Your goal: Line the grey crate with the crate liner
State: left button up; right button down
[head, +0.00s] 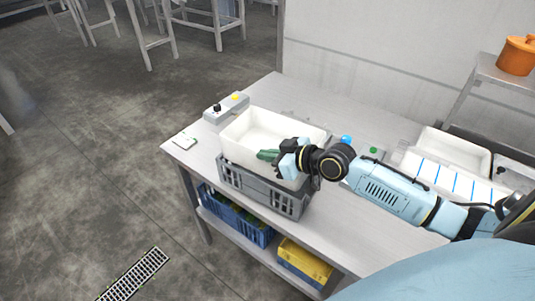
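The crate liner (248,150) is a white open tub. It stands in or on the grey crate (262,190), with its white walls rising above the crate's rim; how deep it sits is hidden. The grey crate has slotted walls and stands at the near left edge of the steel table. My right gripper (284,160) is at the liner's near right side, over its rim. Its fingers are too small and covered to tell whether they grip the rim. A dark green piece (267,155) shows beside the fingers, against the liner's inside. My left gripper is out of view.
A grey box with black and yellow buttons (226,107) and a small white card (184,142) lie left of the crate. Blue (229,212) and yellow (304,262) crates are on the lower shelf. White trays (452,152) stand right. An orange pot (517,55) is on a raised shelf.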

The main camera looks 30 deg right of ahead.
aim_at(300, 175)
jog(key=shift+f+b, duration=2.6)
jog(key=shift+f, duration=0.6)
jog(key=shift+r, duration=0.25)
jog(key=c, duration=2.1)
grip_release()
jog(key=shift+c, duration=0.2)
jog(key=o, duration=0.6)
jog(key=shift+c, duration=0.2)
jog(key=shift+s, duration=0.1)
jog(key=shift+s+d, duration=0.15)
jog(key=shift+s, duration=0.05)
jog(key=p+v, duration=0.1)
jog(key=v, duration=0.9)
jog(key=shift+s+d+r, duration=0.15)
jog(key=shift+s+r, duration=0.1)
jog(key=shift+s, duration=0.05)
jog(key=shift+p+v, duration=0.3)
jog(key=shift+v, duration=0.6)
